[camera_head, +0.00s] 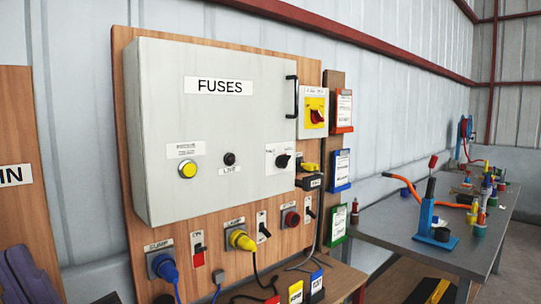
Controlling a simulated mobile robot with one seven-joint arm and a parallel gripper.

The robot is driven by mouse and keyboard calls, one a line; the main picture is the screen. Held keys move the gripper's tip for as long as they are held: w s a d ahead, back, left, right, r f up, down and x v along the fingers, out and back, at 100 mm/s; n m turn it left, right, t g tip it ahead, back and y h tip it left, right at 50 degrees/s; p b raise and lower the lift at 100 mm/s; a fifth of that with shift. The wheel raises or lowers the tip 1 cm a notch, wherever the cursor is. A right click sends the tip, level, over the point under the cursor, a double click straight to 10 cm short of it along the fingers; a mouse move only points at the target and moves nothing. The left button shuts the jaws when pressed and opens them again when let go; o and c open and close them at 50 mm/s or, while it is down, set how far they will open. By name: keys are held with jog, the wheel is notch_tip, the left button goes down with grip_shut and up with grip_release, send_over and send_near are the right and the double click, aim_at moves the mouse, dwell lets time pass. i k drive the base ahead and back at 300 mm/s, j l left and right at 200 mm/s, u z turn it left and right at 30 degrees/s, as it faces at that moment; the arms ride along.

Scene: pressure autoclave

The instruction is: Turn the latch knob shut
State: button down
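A black latch knob (282,161) sits near the right edge of the grey fuse box door (215,125), below a small label too small to read. The knob appears tilted, but its exact turn is hard to tell at this size. The door is marked FUSES and looks flush with the box, with a black handle (291,97) at its upper right edge. My gripper is not in view.
A yellow button (188,169) and a small black knob (229,158) are on the door. A red-and-yellow rotary switch (316,112) is to the right. Plugs and switches line the board below. A workbench (400,237) with tools stands at right.

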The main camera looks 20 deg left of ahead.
aim_at(282, 161)
jog(key=i+l+u, duration=0.5)
jog(key=l+u, duration=0.25)
jog(key=l, duration=0.2)
jog(key=i+l+u, duration=0.25)
jog(key=l, duration=0.15)
jog(key=l+u, duration=0.2)
jog(key=l, duration=0.15)
jog(key=i+l+u, duration=0.1)
jog(key=l+u, duration=0.15)
jog(key=l, duration=0.2)
